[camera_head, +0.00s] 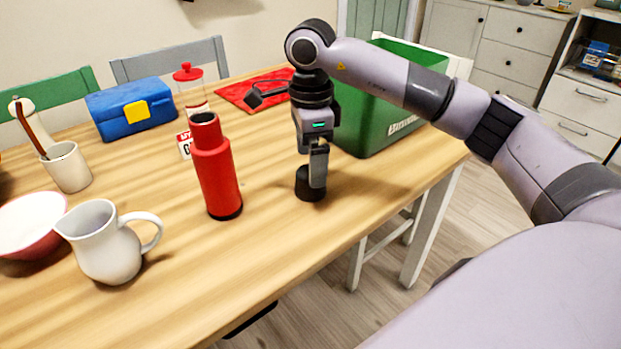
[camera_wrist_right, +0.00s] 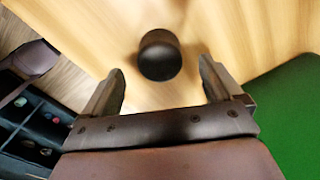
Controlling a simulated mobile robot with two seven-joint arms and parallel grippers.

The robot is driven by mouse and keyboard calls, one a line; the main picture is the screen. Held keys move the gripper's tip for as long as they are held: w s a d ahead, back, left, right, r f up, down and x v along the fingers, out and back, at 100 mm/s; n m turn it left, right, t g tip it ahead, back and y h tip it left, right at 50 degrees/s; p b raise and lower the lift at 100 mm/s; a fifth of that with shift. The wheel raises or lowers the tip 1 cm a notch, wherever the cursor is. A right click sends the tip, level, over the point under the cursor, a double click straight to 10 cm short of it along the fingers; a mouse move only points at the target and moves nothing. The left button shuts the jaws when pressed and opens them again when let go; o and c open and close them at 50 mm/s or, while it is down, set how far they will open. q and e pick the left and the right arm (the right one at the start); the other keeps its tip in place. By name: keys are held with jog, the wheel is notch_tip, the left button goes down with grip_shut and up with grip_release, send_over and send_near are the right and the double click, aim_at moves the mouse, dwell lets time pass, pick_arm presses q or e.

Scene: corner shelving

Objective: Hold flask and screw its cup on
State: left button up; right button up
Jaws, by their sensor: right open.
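A red flask (camera_head: 215,170) stands upright on the wooden table in the head view, with its narrower neck open at the top. A black cup (camera_head: 308,186) stands on the table to the right of the flask. My right gripper (camera_head: 318,180) points down at the cup, its fingers partly in front of it. In the right wrist view the cup (camera_wrist_right: 159,55) lies ahead of the two spread fingertips (camera_wrist_right: 160,82), with nothing between them. The right gripper is open and empty. My left gripper is not in view.
A white pitcher (camera_head: 107,243) and a red-white bowl (camera_head: 32,226) stand to the left. A blue box (camera_head: 132,109), a red-lidded jar (camera_head: 190,90) and a beige cup (camera_head: 67,167) are behind. A green crate (camera_head: 380,118) stands close right of my gripper. The front table edge is clear.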

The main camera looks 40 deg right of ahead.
jog(key=shift+f+b, duration=0.45)
jog(key=shift+f, duration=2.15)
jog(key=c, duration=1.1)
